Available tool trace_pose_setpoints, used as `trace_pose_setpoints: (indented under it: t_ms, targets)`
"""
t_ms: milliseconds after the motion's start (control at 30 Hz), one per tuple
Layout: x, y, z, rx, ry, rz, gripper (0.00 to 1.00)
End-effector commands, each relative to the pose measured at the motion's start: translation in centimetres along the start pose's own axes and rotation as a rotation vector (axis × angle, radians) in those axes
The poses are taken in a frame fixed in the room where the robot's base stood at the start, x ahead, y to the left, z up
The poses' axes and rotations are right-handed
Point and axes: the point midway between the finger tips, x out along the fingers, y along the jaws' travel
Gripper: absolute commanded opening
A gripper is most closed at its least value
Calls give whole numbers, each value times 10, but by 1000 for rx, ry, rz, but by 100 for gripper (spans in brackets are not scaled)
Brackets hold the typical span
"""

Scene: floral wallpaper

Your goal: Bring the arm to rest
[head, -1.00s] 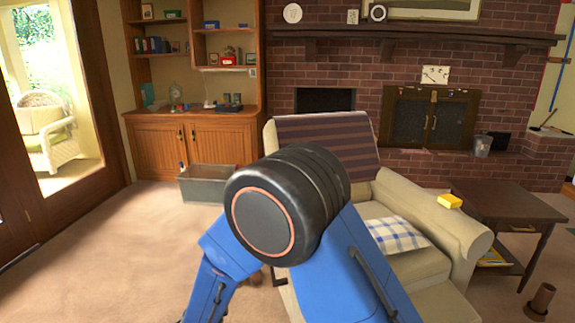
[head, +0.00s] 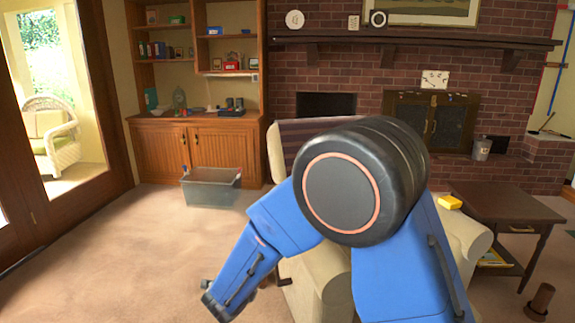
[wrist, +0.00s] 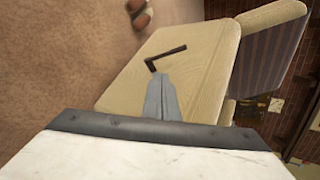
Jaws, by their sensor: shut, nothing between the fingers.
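My gripper (wrist: 166,78) shows in the wrist view as two grey fingers pressed together, with nothing between them. It points at the side of the beige armchair (wrist: 205,50), near a dark bent lever on that side; I cannot tell the gap. In the head view my blue arm is folded, with its big black joint in front of the armchair (head: 320,285). One blue link slopes down to the left; my gripper's fingers are not clear there. The joint hides most of the chair's back and seat.
A grey bin (head: 210,188) stands on the carpet by the wooden cabinet (head: 160,150). A side table (head: 505,208) is right of the armchair, and a yellow block (head: 450,202) lies on the chair's arm. The carpet at left (head: 110,250) is clear.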

Motion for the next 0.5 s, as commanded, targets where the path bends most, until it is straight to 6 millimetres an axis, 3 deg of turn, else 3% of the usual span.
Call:
trace_pose_setpoints:
  t_ms: [200, 500]
  targets:
    - [-16, -80, -68, 445, 127, -40, 0]
    - [-59, -160, -180, 1137, 305, -138, 0]
